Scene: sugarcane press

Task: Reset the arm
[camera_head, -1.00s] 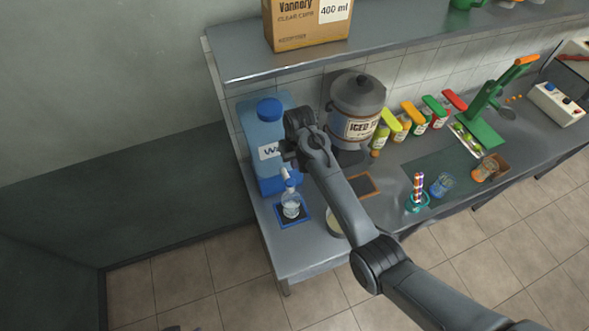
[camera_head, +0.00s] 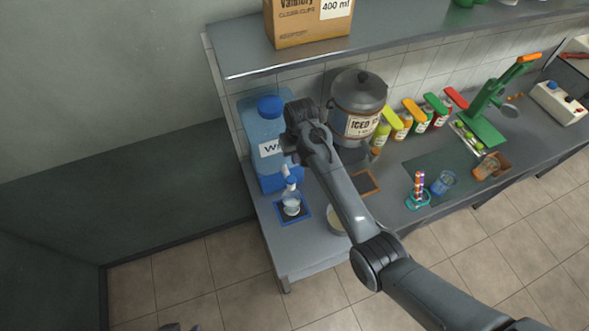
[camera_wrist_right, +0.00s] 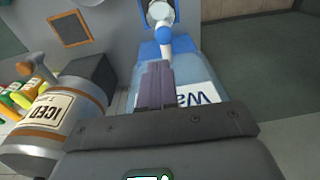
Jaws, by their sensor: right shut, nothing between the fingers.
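My right arm reaches across the counter, and its gripper (camera_head: 290,156) is above the counter in front of the blue water dispenser (camera_head: 263,135). In the right wrist view the gripper's fingers (camera_wrist_right: 156,84) are together with nothing between them. They overlap the blue water dispenser (camera_wrist_right: 205,75) in that view; whether they touch it I cannot tell. A clear cup (camera_head: 291,205) stands on a blue-edged mat below the white tap. A small grey piece (camera_head: 180,327) at the bottom edge of the head view may be my left gripper; its fingers are hidden.
An iced drink urn (camera_head: 357,103) stands right of the dispenser and also shows in the right wrist view (camera_wrist_right: 55,120). Bottles, a green press (camera_head: 487,110) and a blue glass (camera_head: 442,183) are further right. A shelf with a carton (camera_head: 300,25) overhangs the back.

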